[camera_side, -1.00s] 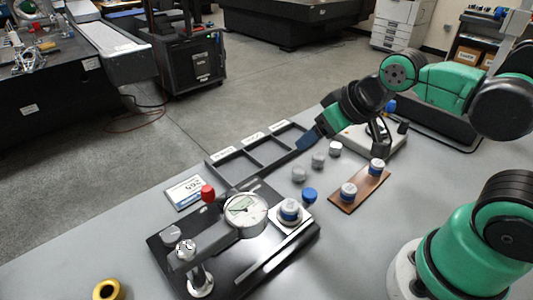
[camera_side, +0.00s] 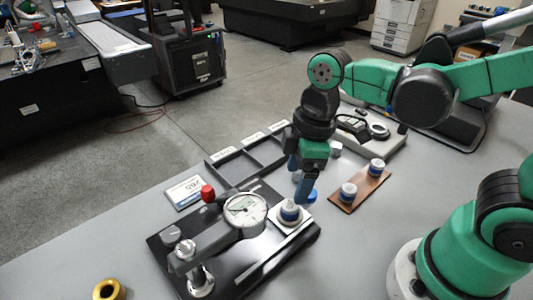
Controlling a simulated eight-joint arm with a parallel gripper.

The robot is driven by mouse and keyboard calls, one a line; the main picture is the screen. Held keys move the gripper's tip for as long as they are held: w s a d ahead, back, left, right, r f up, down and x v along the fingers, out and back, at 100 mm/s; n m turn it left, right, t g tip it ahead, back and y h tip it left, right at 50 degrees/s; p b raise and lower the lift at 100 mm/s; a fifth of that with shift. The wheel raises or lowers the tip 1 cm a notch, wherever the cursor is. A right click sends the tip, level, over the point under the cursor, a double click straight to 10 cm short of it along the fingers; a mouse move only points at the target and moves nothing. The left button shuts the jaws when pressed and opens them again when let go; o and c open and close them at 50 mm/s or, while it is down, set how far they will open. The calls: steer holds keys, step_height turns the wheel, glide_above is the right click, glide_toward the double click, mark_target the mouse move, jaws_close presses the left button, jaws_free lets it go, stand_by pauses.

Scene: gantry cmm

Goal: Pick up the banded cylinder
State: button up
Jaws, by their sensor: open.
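Several banded cylinders, white or grey with a blue band, are in view. One banded cylinder (camera_side: 289,212) stands upright on the small square stage of the black dial-gauge stand (camera_side: 262,256). Two others, a nearer one (camera_side: 348,193) and a farther one (camera_side: 376,167), stand on a brown board (camera_side: 361,189) to the right. My gripper (camera_side: 299,184) points down with its blue fingers open and empty. It is just above and behind the cylinder on the stage; whether the fingertips touch it I cannot tell.
A grey sorting tray (camera_side: 238,166) lies behind.

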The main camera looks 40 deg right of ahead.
mark_target(290, 204)
steer(key=shift+a+f+n, duration=0.25)
steer(key=shift+f+n, duration=0.15)
steer(key=shift+f, duration=0.05)
steer(key=shift+w+a+f, duration=0.1)
steer(key=shift+f, duration=1.1)
steer(key=shift+a+f, duration=0.1)
steer(key=shift+f, duration=1.1)
jaws_close()
